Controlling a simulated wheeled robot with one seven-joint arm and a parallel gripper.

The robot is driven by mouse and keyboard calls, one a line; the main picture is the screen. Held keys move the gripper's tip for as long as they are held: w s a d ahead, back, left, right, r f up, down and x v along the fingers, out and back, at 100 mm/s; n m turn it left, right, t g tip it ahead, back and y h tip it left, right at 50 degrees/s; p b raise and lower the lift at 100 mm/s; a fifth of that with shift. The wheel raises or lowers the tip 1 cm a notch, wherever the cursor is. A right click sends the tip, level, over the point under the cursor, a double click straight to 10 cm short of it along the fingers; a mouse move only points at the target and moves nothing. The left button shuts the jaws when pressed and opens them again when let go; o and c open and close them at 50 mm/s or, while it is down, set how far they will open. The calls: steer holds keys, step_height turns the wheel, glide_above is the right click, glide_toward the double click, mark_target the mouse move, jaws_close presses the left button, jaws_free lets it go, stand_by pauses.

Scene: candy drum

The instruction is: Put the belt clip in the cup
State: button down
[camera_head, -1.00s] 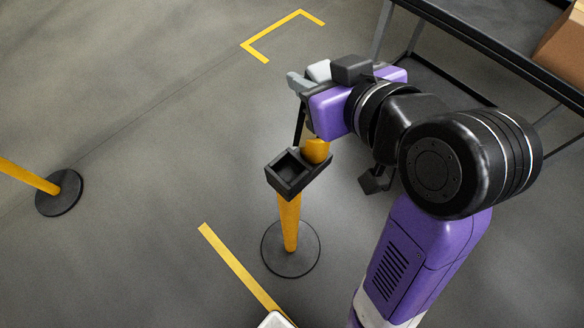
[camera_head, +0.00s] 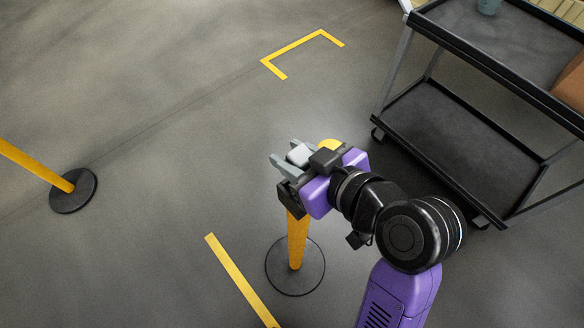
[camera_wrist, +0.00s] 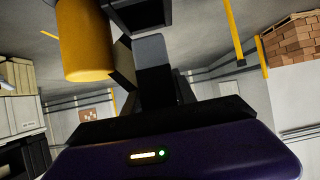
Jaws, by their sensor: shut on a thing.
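My gripper (camera_head: 284,172) is at the head of a yellow stanchion post (camera_head: 297,240). It is shut on a small dark piece (camera_wrist: 123,63), which I take to be the belt clip, mostly hidden by the fingers. A black holder (camera_head: 288,198) sits at the post top, partly behind my gripper. A yellow cylinder (camera_head: 330,145) shows behind my gripper and fills the upper left of the wrist view (camera_wrist: 84,40). A grey-teal cup (camera_head: 489,6) stands on the upper shelf of the black cart, cut by the top edge.
The two-shelf black cart (camera_head: 450,125) stands at the right, with a brown box (camera_head: 572,82) on its upper shelf. Another yellow post with a black base (camera_head: 73,191) is at the left. Yellow floor tape (camera_head: 240,280) marks the open grey floor.

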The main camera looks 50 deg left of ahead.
steer(key=shift+f, duration=2.8)
steer(key=shift+f, duration=0.2)
steer(key=c, duration=1.3)
jaws_free()
steer(key=shift+r, duration=0.2)
steer(key=v, duration=1.2)
steer(key=shift+b, duration=0.45)
